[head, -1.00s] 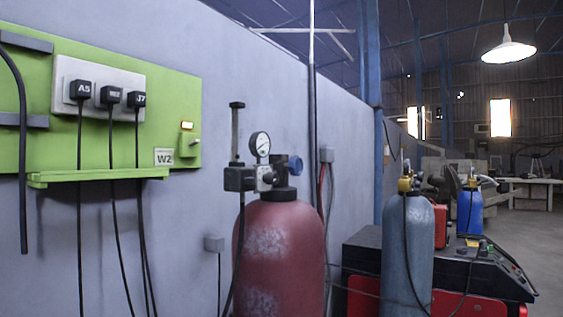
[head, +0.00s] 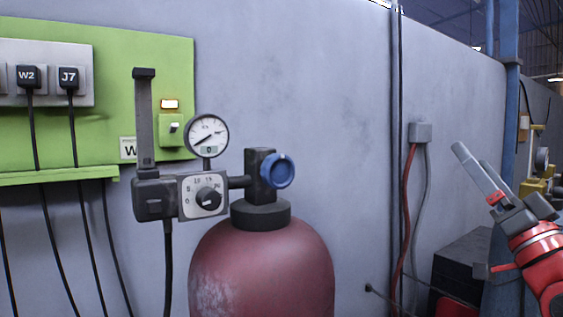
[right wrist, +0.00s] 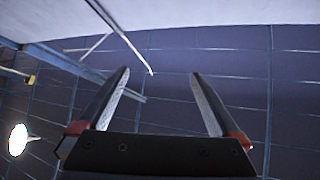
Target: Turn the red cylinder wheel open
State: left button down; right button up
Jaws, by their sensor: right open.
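The red cylinder (head: 262,265) stands against the grey wall, upright, with worn pale patches and a dark collar. Its wheel (head: 278,171) is blue and sits on the right side of the dark valve block (head: 259,176) on top. My right gripper (head: 462,150) is at the right of the head view, apart from the wheel, with its fingers pointing up and left. In the right wrist view my gripper (right wrist: 160,74) has its two fingers spread with nothing between them. My left gripper is not in view.
A regulator with a round gauge (head: 208,135) and a black dial (head: 208,198) sits left of the valve. A green panel (head: 150,75) with plugs and hanging cables is further left. A wall box (head: 420,132) with red and grey cables stands between cylinder and gripper.

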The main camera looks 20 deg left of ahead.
jog(key=s+a+r+n+g+y, duration=0.45)
jog(key=s+a+n+g, duration=0.35)
jog(key=s+a, duration=0.25)
jog(key=n+g+h+p, duration=0.1)
jog(key=n+g+h, duration=0.2)
jog(key=n+g, duration=0.1)
send_near(282, 170)
jog(key=shift+y, duration=0.25)
jog(key=p+x, duration=0.1)
jog(key=x, duration=0.9)
jog(key=shift+w+a+f, duration=0.1)
jog(key=shift+w+a, duration=0.35)
jog(key=shift+w, duration=0.05)
jog(key=c, duration=1.4)
jog(key=shift+o, duration=0.2)
